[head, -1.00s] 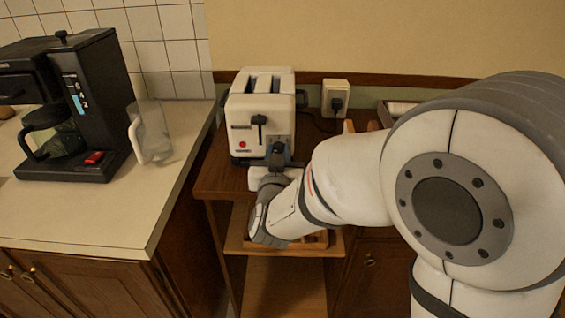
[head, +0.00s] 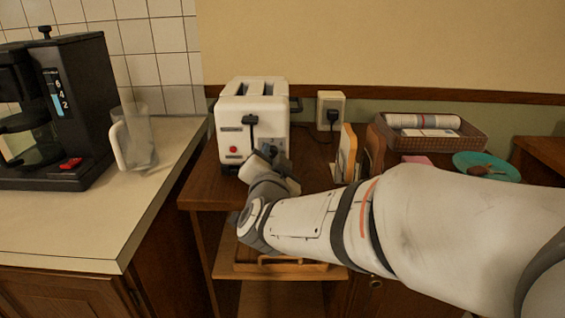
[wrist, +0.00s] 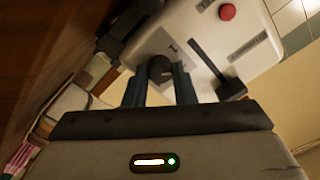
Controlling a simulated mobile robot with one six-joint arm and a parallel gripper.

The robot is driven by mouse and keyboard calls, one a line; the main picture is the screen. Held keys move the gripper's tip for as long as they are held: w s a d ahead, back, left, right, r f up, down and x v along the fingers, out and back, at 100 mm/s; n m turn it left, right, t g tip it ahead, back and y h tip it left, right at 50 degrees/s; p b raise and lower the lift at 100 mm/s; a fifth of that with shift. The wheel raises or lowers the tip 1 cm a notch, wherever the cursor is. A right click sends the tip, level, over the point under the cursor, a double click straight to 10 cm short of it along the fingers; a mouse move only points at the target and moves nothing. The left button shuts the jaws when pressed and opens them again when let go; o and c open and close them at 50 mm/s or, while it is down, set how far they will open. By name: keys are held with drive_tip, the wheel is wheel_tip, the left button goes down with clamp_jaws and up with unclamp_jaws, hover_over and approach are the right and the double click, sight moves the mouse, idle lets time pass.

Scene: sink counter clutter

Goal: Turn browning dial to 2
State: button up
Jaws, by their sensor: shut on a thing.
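The white toaster (head: 252,110) stands on the wooden shelf unit, its front with a black lever (head: 251,135) and a red button (head: 234,149) facing me. In the wrist view the toaster front (wrist: 200,35) is tilted, with the red button (wrist: 227,12) at the top. The dark round browning dial (wrist: 160,69) sits between the two fingertips of my gripper (wrist: 159,80), which is shut on it. In the head view my gripper (head: 272,154) is at the lower right of the toaster front and covers most of the dial. The dial's setting cannot be read.
A coffee maker (head: 75,110) and a clear pitcher (head: 138,140) stand on the left counter. A wall outlet (head: 331,108), upright boards (head: 347,152), a wicker basket (head: 440,138) and a teal plate (head: 487,167) are to the right. A wooden tray (head: 290,267) lies on the shelf below.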

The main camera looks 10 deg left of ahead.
drive_tip(key=shift+r, duration=0.15)
drive_tip(key=o, duration=1)
drive_tip(key=v, duration=0.7)
drive_tip(key=shift+s+p, duration=0.4)
drive_tip(key=shift+p, duration=0.05)
drive_tip(key=shift+d, duration=0.1)
